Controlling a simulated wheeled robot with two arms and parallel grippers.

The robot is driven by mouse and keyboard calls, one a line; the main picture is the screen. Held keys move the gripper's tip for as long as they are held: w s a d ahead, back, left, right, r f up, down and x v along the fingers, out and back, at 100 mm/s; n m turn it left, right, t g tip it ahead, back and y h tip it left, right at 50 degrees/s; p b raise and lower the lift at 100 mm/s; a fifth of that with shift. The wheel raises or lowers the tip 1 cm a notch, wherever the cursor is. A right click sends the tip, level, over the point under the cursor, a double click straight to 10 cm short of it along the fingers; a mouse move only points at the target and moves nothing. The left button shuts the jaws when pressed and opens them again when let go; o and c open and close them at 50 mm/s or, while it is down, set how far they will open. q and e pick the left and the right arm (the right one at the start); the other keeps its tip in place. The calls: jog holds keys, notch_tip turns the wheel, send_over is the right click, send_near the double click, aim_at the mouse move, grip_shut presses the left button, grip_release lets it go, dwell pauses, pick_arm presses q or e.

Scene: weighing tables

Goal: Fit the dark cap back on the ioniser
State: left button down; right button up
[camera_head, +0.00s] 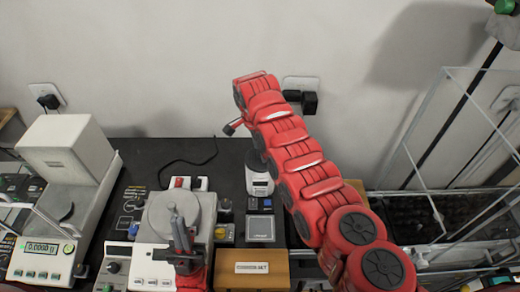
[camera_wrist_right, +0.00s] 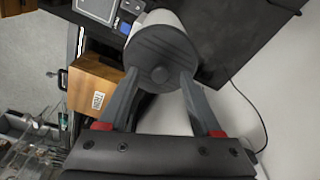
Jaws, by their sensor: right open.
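A white cylinder (camera_head: 259,182), which looks like the ioniser, stands upright on the dark mat behind the small boxes. Its dark round cap (camera_wrist_right: 160,58) faces the right wrist camera, at the end of the white body (camera_wrist_right: 163,18). I cannot tell how firmly it sits. My right gripper (camera_wrist_right: 160,76) is open, one finger on each side of the cap; contact is unclear. In the head view my right arm hides that gripper.
A balance with a round pan (camera_head: 178,215) and another balance (camera_head: 62,205) stand at left. A silver square device (camera_head: 261,229) and a labelled wooden block (camera_head: 248,281) are in front of the cylinder. A clear-walled enclosure (camera_head: 445,125) is at right.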

notch_tip(320, 180, up, 17)
jog(key=a+p, duration=0.2)
jog(key=shift+s+p, duration=0.35)
jog(key=shift+s, duration=0.05)
